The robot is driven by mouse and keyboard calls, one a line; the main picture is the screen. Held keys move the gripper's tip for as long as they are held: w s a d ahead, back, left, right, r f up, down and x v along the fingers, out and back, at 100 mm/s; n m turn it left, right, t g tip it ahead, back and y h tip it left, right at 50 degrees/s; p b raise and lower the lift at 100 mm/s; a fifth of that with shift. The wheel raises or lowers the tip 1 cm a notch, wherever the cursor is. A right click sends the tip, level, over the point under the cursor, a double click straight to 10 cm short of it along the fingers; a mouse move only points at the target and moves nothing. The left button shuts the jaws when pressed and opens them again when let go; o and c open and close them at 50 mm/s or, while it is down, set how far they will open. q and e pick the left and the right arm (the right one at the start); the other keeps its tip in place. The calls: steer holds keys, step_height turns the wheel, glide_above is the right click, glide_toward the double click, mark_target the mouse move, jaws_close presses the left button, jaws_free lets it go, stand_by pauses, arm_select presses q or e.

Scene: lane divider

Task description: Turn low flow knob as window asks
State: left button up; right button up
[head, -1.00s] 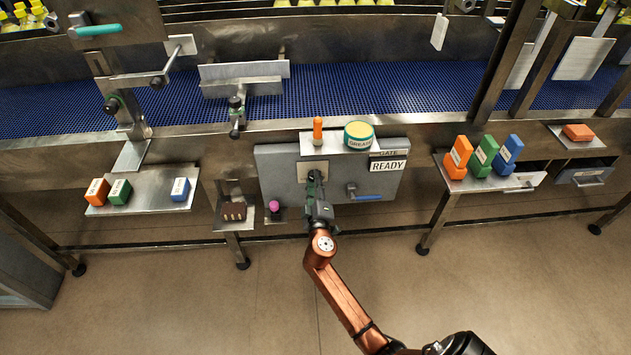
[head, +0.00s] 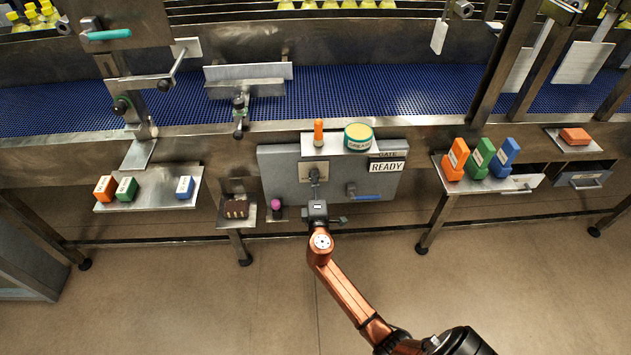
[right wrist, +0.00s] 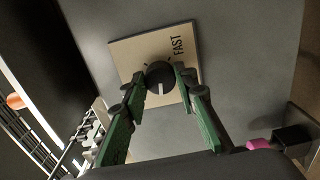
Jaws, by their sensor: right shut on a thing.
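A round black knob (right wrist: 159,74) with a white pointer line sits on a tan plate (right wrist: 122,52) in the right wrist view. The pointer line faces the bottom of that picture, and the plate reads FAST beside the knob. My right gripper (right wrist: 160,80) has its green fingers on either side of the knob and is shut on it. In the head view my right gripper (head: 316,185) is at the plate on the grey panel (head: 280,170), hiding most of the knob. The window (head: 387,167) on the panel reads READY under the word GATE. My left gripper is out of view.
A blue-handled lever (head: 365,197) is right of the plate. An orange peg (head: 318,133) and a grease tin (head: 358,137) stand on the ledge above. Coloured blocks sit on side shelves. A pink knob (head: 276,205) is at lower left. The floor in front is clear.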

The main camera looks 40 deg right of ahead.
steer(key=shift+f, duration=0.1)
steer(key=o, duration=1.1)
steer(key=shift+o, duration=0.2)
steer(key=v, duration=1.2)
steer(key=shift+s, duration=0.1)
